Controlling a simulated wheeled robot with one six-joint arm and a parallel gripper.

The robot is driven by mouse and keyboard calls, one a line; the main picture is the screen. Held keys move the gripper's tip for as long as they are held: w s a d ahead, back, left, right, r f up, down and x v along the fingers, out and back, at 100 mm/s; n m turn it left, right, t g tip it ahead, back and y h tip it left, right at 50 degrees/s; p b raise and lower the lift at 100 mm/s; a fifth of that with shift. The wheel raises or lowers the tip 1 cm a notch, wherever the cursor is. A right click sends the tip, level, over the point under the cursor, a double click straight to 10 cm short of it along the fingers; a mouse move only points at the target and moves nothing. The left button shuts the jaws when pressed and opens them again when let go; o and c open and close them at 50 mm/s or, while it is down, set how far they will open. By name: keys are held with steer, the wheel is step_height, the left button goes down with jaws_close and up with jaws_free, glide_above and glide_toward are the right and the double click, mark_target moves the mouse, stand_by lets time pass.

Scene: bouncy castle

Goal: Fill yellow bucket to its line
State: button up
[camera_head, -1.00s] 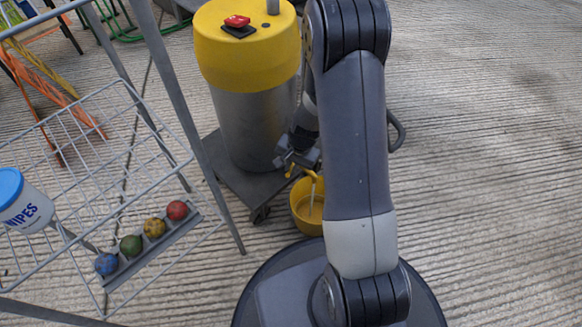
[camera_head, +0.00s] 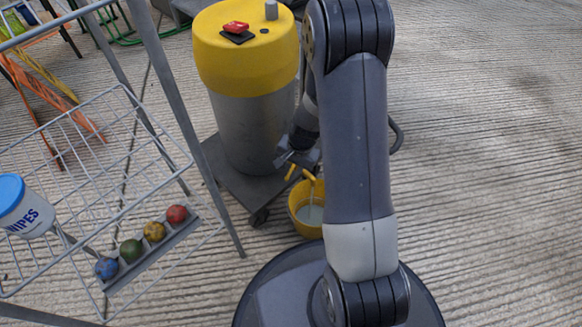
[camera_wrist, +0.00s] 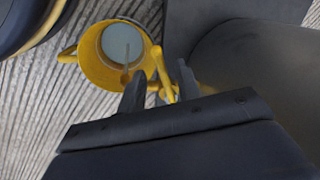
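The yellow bucket (camera_head: 298,217) stands upright on the ground below a yellow spout (camera_head: 312,186) on the tank. Pale liquid shows inside it, with a thin stream falling in; the wrist view also shows the bucket (camera_wrist: 98,72) and the liquid (camera_wrist: 115,40). I cannot make out the line. My gripper (camera_head: 298,160) is above and behind the bucket, close to the tank. In the wrist view my gripper (camera_wrist: 160,80) has its fingers apart, with a yellow tap part (camera_wrist: 161,72) showing between them and gaps on both sides. My arm hides part of the tap.
The grey tank with a yellow lid (camera_head: 245,60) stands on a dark wheeled base (camera_head: 235,182). A wire rack (camera_head: 130,150) fills the left, holding a wipes tub (camera_head: 25,208) and several coloured balls in a tray (camera_head: 150,262). The ground at right is clear.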

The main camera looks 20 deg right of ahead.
step_height(320, 180, up, 9)
steer(key=s+d+p, duration=0.1)
steer(key=p, duration=0.2)
steer(key=shift+d, duration=0.2)
stand_by(7.1)
